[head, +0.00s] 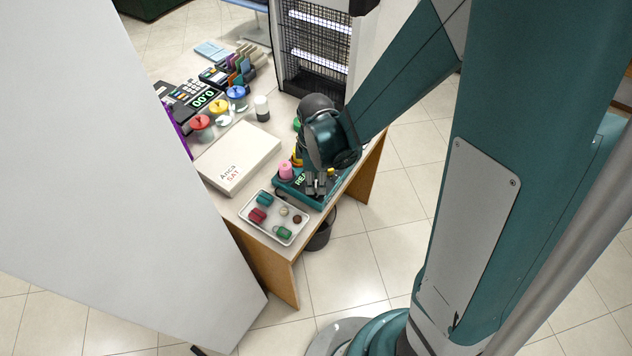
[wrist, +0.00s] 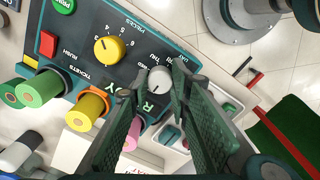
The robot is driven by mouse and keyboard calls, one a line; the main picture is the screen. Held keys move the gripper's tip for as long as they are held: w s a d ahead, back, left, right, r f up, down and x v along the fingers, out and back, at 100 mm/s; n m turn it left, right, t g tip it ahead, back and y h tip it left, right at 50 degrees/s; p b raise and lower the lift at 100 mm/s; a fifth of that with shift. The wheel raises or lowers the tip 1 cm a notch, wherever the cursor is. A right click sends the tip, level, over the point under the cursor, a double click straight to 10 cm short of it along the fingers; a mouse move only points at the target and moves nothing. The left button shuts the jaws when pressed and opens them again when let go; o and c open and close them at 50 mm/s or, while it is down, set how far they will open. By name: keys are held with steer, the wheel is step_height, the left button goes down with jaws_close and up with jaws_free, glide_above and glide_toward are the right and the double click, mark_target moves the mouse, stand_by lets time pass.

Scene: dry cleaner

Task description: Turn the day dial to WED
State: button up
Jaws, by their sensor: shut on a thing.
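The teal control panel (wrist: 75,60) fills the upper left of the wrist view. Its grey-white day dial (wrist: 160,77) sits between the fingertips of my gripper (wrist: 155,82), which is shut on it. THU can be read beside the dial; the other day labels are partly covered by the fingers. I cannot tell clearly which day the dial points to. In the head view my gripper (head: 317,184) is down at the front right of the panel (head: 298,195), and the dial is hidden there.
A yellow PIECES dial (wrist: 107,49), a red RUSH button (wrist: 47,43) and a green button (wrist: 64,5) are on the same panel. Coloured ticket rolls (wrist: 88,108) line its edge. A tray of small items (head: 262,231) and a white box (head: 236,160) stand close by.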

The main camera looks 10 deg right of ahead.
steer(key=m+b, duration=0.1)
steer(key=m, duration=0.4)
steer(key=shift+m+b, duration=0.3)
steer(key=shift+b, duration=0.1)
steer(key=m+b, duration=0.1)
steer(key=m, duration=0.4)
steer(key=m+b, duration=0.1)
steer(key=m, duration=0.6)
steer(key=shift+a, duration=0.1)
steer(key=o, duration=0.9)
steer(key=shift+r, duration=0.2)
